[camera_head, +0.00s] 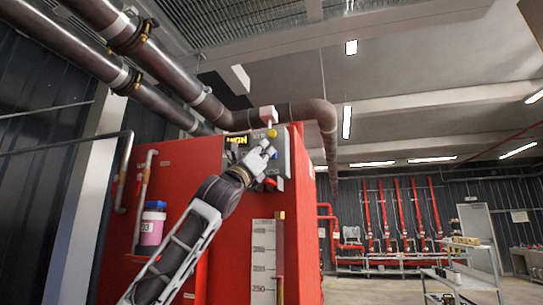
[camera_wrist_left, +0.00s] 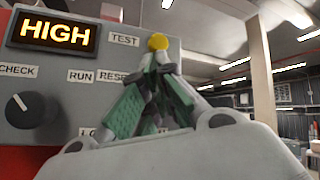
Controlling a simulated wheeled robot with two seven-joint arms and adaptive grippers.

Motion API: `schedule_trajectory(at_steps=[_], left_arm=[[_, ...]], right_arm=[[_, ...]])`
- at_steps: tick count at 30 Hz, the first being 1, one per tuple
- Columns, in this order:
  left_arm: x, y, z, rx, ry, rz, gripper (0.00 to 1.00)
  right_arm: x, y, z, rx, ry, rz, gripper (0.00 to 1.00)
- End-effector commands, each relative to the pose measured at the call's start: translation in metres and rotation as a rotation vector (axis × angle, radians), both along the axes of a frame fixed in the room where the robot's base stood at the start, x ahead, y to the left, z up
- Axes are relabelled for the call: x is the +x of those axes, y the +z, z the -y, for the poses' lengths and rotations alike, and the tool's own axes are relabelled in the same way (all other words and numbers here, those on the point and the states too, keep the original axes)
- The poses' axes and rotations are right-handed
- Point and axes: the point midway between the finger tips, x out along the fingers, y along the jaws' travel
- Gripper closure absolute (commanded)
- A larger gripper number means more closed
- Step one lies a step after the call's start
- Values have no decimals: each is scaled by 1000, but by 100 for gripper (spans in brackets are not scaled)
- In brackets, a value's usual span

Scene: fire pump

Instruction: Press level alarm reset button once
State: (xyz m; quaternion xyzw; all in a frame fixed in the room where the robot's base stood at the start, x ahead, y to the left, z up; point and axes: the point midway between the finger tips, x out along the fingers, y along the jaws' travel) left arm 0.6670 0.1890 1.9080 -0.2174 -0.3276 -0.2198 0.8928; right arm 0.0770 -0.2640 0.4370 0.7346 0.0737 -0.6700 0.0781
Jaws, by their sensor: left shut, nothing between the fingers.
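A grey control panel (camera_wrist_left: 45,100) is mounted on the red tank and also shows in the head view (camera_head: 283,160). Its lit display (camera_wrist_left: 55,32) reads HIGH in amber. Labels read CHECK, RUN, TEST (camera_wrist_left: 124,40) and RESET (camera_wrist_left: 111,77), whose right end is hidden behind my left gripper. A round yellow knob or button (camera_wrist_left: 158,43) shows just beyond the fingertips and in the head view (camera_head: 272,133). My left gripper (camera_head: 268,149) is shut and empty in front of the panel, green-padded in the wrist view (camera_wrist_left: 160,66). Contact cannot be told. My right gripper is not in view.
The red tank (camera_head: 205,250) carries a white level scale (camera_head: 263,262) below the panel. A black rotary knob (camera_wrist_left: 22,107) is on the panel's left. Thick pipes (camera_head: 150,90) run overhead. A metal cart (camera_head: 455,280) stands at the right, with open floor before it.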

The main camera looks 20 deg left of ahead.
Motion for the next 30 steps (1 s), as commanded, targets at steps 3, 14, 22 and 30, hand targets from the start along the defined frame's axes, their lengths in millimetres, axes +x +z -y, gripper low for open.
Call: schedule_trajectory(at_steps=[3, 14, 22, 30], left_arm=[[1, 0, 0, 0, 0, 0, 100], [3, 0, 1, 0, 0, 0, 100], [6, 0, 0, 0, 0, 0, 100], [8, 0, 0, 0, 0, -1, 100]], right_arm=[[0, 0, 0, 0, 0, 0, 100], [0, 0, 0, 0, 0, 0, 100], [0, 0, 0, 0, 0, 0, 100], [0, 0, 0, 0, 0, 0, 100]])
